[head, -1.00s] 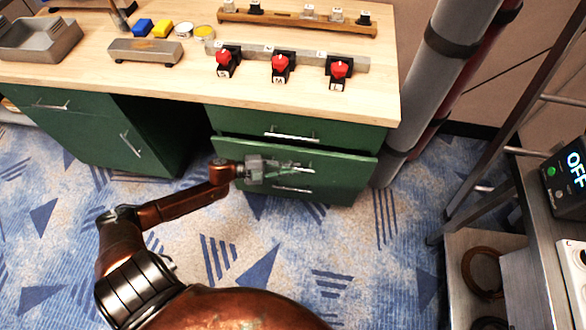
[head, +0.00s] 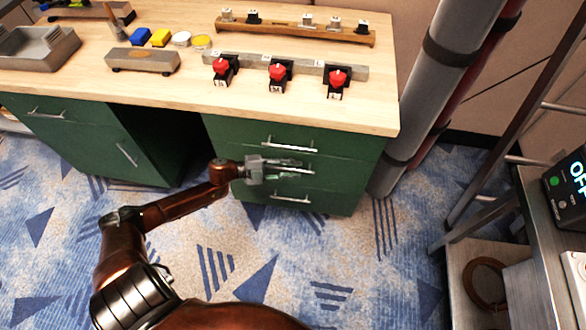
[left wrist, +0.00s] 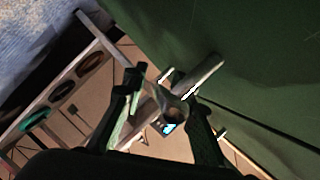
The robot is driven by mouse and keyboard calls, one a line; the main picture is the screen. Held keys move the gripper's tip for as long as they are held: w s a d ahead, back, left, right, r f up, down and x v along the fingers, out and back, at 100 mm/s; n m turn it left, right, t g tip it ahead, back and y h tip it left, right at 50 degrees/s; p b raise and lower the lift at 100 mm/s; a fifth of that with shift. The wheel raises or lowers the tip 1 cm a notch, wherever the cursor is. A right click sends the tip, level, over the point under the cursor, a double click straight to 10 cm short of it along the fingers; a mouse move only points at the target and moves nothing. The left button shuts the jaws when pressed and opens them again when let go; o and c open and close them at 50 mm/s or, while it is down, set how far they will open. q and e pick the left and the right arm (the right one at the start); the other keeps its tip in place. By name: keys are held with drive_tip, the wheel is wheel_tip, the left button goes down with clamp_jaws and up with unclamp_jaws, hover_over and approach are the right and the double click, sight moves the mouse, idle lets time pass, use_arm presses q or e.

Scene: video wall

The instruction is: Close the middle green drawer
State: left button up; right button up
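The green drawer unit (head: 340,190) has three drawers, each with a silver bar handle. The middle green drawer (head: 350,172) looks flush or nearly flush with the drawers above and below. Its handle (head: 305,171) is partly hidden behind my left gripper (head: 287,168), which is in front of the drawer face. In the left wrist view, the fingers of my left gripper (left wrist: 162,92) stand apart. A metal bar handle (left wrist: 200,76) shows just beyond them beside the green front (left wrist: 250,60); I cannot tell whether they touch. My right gripper is out of view.
The wooden worktop (head: 130,85) above carries red switches (head: 277,72), a rack and a grey tray (head: 40,48). Grey pipes (head: 450,60) stand right of the drawers. A metal cart (head: 490,260) is at the far right. Blue carpet (head: 290,240) in front is clear.

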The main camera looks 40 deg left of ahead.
use_arm(q)
drive_tip(key=v, duration=1.2)
idle(0.4)
